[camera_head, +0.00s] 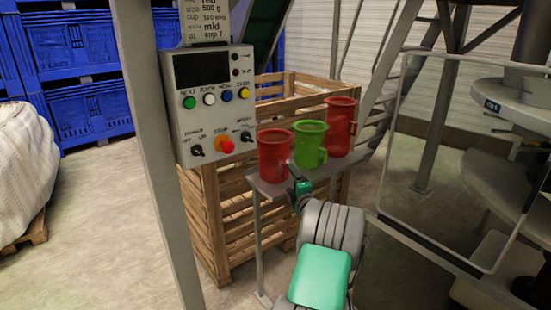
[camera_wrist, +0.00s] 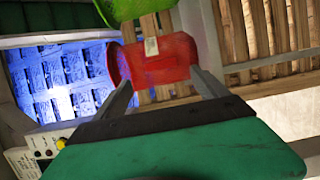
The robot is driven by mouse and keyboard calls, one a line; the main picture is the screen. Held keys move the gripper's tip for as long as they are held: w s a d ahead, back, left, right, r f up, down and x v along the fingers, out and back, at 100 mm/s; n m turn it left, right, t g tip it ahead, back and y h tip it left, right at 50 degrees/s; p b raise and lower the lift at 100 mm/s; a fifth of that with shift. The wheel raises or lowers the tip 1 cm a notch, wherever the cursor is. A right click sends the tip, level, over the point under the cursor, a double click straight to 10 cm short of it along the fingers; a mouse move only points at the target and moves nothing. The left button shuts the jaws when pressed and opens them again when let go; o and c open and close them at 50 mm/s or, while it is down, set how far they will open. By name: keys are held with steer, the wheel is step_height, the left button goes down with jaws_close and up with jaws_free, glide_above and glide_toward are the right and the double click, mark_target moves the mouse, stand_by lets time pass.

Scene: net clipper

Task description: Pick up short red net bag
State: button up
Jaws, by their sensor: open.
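The short red net bag (camera_head: 275,157) looks like a red cup with an open top and stands upright at the left of a small grey shelf (camera_head: 268,187). In the wrist view a red bag (camera_wrist: 165,60), apparently this one, lies sideways in the picture with a pale label. My gripper (camera_wrist: 162,84) is open there, its fingertips spread on either side of the bag's lower edge in the picture. I cannot tell whether they touch it. In the head view my arm's end is in front of the shelf, and its fingers are not clearly visible.
A green bag (camera_head: 309,144) stands close beside the short red one, and a taller red bag (camera_head: 341,127) stands to its right. A control panel (camera_head: 214,107) on a post is at the left. A wooden crate (camera_head: 227,223) is behind the shelf. A framed clear panel (camera_head: 450,160) is at the right.

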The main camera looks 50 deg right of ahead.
mark_target(286, 172)
steer(key=p+x, duration=0.1)
steer(key=x, duration=0.6)
steer(key=shift+w+d+f, duration=0.1)
steer(key=shift+d+f, duration=0.05)
steer(key=shift+d, duration=0.1)
steer(key=shift+c, duration=0.3)
steer(key=c, duration=1.4)
